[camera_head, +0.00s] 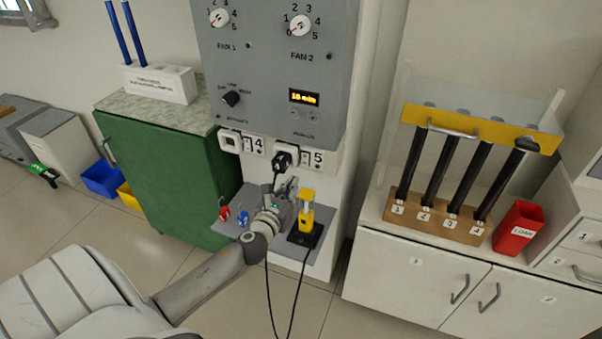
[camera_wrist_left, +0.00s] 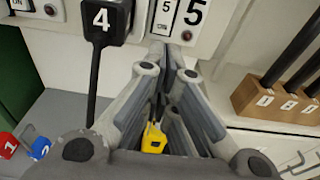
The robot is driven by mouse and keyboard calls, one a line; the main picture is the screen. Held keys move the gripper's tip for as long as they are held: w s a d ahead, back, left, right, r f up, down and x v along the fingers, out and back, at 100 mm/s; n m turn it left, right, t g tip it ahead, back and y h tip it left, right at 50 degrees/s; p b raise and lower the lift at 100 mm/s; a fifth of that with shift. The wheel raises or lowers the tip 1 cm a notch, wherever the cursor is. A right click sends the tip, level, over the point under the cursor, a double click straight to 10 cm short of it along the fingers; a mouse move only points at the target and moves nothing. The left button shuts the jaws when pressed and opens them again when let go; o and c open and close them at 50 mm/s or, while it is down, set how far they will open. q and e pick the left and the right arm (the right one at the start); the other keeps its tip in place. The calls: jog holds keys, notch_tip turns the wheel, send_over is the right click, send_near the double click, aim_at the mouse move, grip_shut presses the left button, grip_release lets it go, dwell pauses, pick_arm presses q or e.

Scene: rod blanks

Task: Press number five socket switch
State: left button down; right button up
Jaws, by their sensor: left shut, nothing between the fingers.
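The number five socket switch (camera_head: 302,159) is a narrow white rocker beside the label 5 (camera_head: 317,159), below the grey control panel. In the left wrist view the switch (camera_wrist_left: 165,14) is just above my fingertips. A black plug (camera_head: 282,160) sits in the socket left of this switch; in the left wrist view the plug (camera_wrist_left: 100,18) bears a white 4. My left gripper (camera_head: 291,183) is shut and empty, just below the switch, its fingers (camera_wrist_left: 167,58) pointing at the wall plate. I cannot tell whether the fingertips touch the plate. My right gripper is not in view.
Socket 4 (camera_head: 230,142) is to the left. The plug's cord hangs close beside my gripper. Below are a grey shelf (camera_head: 205,228), a yellow device (camera_head: 306,218), and red (camera_head: 224,213) and blue (camera_head: 242,218) numbered pieces. A wooden rod rack (camera_head: 435,222) stands on the right.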

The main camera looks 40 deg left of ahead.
aim_at(305, 159)
pick_arm(q)
jog(key=x, duration=0.7)
jog(key=shift+w, duration=0.1)
jog(key=shift+w+a+f+b, duration=0.1)
jog(key=shift+w+b, duration=0.1)
jog(key=shift+b, duration=0.9)
